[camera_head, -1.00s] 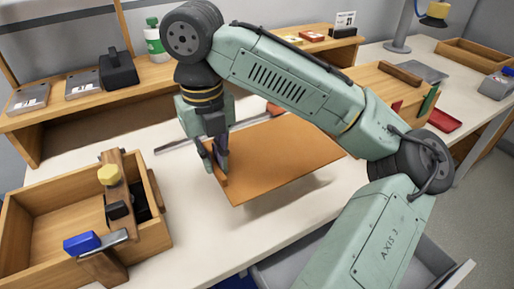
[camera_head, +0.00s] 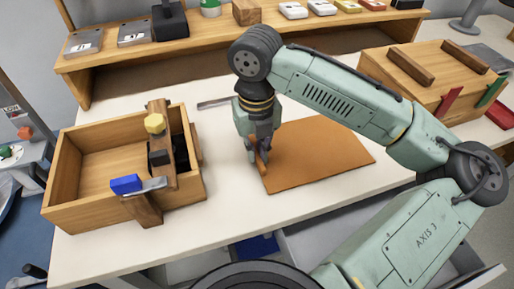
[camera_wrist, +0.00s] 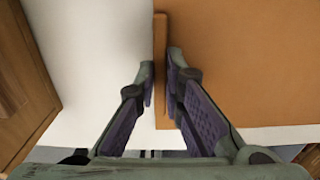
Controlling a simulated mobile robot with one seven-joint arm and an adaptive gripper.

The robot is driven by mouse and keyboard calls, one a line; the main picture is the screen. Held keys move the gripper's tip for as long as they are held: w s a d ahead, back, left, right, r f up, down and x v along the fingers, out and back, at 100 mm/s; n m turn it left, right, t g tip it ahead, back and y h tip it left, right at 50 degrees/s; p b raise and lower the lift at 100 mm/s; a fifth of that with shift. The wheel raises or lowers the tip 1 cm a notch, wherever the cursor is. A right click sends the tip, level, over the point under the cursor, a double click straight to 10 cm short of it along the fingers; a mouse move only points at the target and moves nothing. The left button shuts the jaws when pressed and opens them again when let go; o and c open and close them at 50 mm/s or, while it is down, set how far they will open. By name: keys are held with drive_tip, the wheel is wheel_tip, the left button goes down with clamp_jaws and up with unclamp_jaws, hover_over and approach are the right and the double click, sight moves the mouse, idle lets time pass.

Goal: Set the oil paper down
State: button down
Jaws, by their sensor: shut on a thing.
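The oil paper is a flat orange-brown sheet (camera_head: 318,155) with a narrow raised brown strip along its left edge. It lies level, at or very close to the pale tabletop; I cannot tell if all of it touches. My gripper (camera_head: 260,165) points down at the left edge of the sheet, shut on the strip. In the wrist view the fingers (camera_wrist: 161,75) stand on either side of the strip (camera_wrist: 160,50), and the sheet (camera_wrist: 250,65) spreads to the right.
An open wooden box (camera_head: 75,215) with a hammer-like tool (camera_head: 143,195) and a brush-like block across its right side stands to the left. A wooden case (camera_head: 430,75) is at the right. A shelf (camera_head: 120,65) runs along the back. Bare tabletop (camera_head: 225,205) separates box and sheet.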

drive_tip(key=shift+f, duration=0.1)
drive_tip(key=c, duration=1.7)
unclamp_jaws()
wheel_tip(320, 180, up, 12)
drive_tip(key=shift+b, duration=0.4)
